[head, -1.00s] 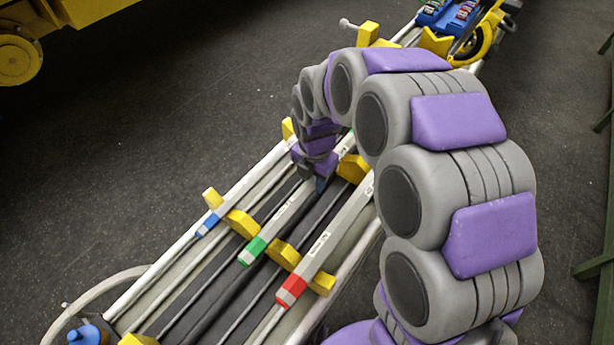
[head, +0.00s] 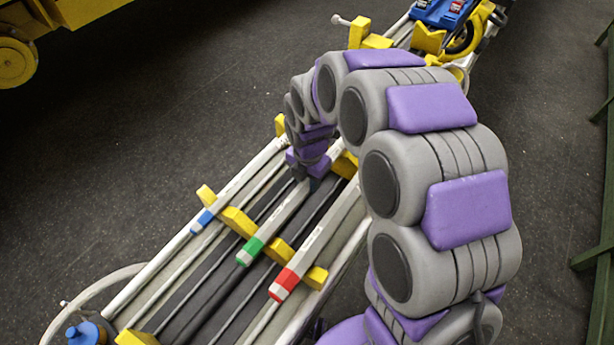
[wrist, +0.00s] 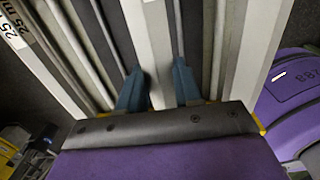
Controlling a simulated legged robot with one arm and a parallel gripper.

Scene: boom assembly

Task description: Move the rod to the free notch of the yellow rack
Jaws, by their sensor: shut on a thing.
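My gripper (head: 314,182) is shut on the grey rod with the green end (head: 250,250), over the yellow rack (head: 238,220). In the wrist view the two blue fingers of my gripper (wrist: 158,85) stand on either side of this pale rod (wrist: 152,45). The rod lies along the rack between a blue-ended rod (head: 203,220) on the left and a red-ended rod (head: 285,284) on the right. I cannot tell whether the held rod is seated in a notch or just above it. My arm hides part of the rack's far end.
A blue tray (head: 445,12) with small parts sits at the far end. A yellow machine with a wheel (head: 14,58) stands at the upper left. A green rail (head: 597,258) runs along the right. The dark floor on the left is clear.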

